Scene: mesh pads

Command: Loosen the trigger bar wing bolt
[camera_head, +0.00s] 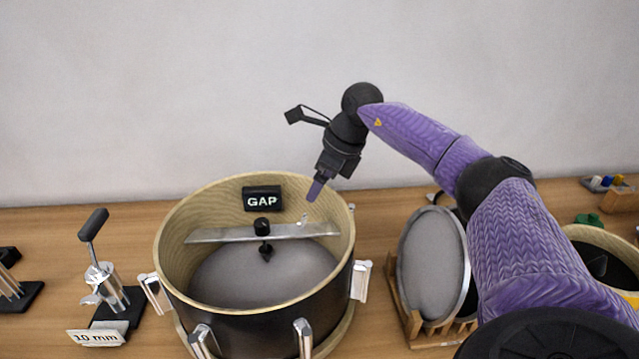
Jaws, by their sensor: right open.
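The silver trigger bar (235,234) spans the inside of a drum shell (245,307), above its grey mesh head (222,270). A small silver upright piece, which looks like the wing bolt (304,219), stands on the right part of the bar. A black knob (262,226) with a dark cone under it sits at the bar's middle. My right gripper (315,190) points down just above the wing bolt and appears apart from it. It is open and holds nothing that I can see; its fingers overlap in this view. My left gripper is not in view.
Silver lugs (361,281) stick out around the shell. A lever tool (104,270) with a 10 mm label stands left. A mesh pad (432,265) in a wooden rack stands right, beside my arm.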

